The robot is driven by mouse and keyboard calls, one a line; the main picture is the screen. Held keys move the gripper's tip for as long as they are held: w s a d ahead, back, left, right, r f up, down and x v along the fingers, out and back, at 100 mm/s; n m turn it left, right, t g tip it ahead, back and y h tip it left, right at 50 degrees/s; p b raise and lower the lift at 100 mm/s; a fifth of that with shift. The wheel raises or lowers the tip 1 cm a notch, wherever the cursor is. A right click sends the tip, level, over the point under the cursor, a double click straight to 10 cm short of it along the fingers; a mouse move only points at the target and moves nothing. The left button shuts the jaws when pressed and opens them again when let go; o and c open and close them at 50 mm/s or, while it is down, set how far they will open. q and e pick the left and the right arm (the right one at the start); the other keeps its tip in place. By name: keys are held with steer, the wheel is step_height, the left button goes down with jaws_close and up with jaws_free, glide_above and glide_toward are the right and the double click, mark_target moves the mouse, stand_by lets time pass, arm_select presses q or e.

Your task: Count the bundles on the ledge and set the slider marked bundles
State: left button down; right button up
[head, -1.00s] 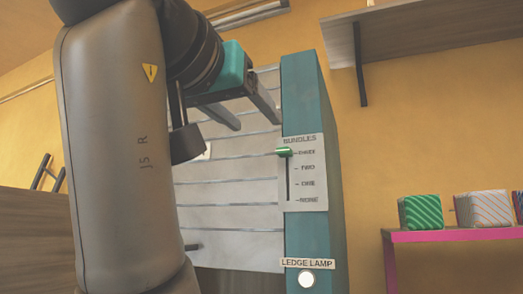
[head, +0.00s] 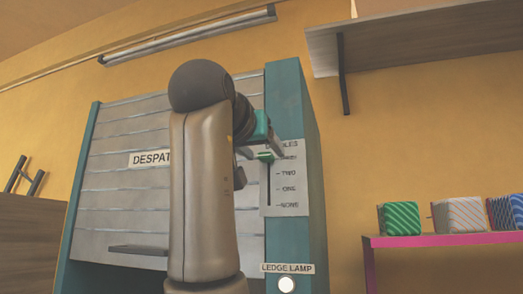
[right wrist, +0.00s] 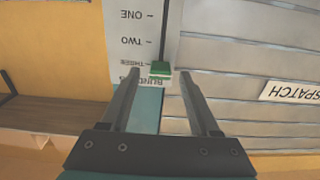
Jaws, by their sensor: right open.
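The slider panel (head: 297,210) is a pale plate with BUNDLES partly hidden above marks for three, two, one and none. Its green knob (head: 264,155) stands at the top of the slot, level with the three mark. My right gripper (head: 268,146) is in front of it; in the right wrist view my open fingers (right wrist: 161,76) are on either side of the knob (right wrist: 160,69), with gaps. On the pink ledge (head: 430,239) stand a green striped bundle (head: 400,219), a grey one with orange stripes (head: 460,215) and more at the cut-off right edge. My left gripper is out of view.
A ledge lamp button (head: 286,285) sits below the panel on the teal post. A slatted shutter (head: 120,190) with a DESPATCH sign (right wrist: 290,91) is beside it. An empty-looking wall shelf (head: 420,40) hangs at upper right.

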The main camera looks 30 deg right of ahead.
jaws_close()
stand_by(0.4)
stand_by(0.9)
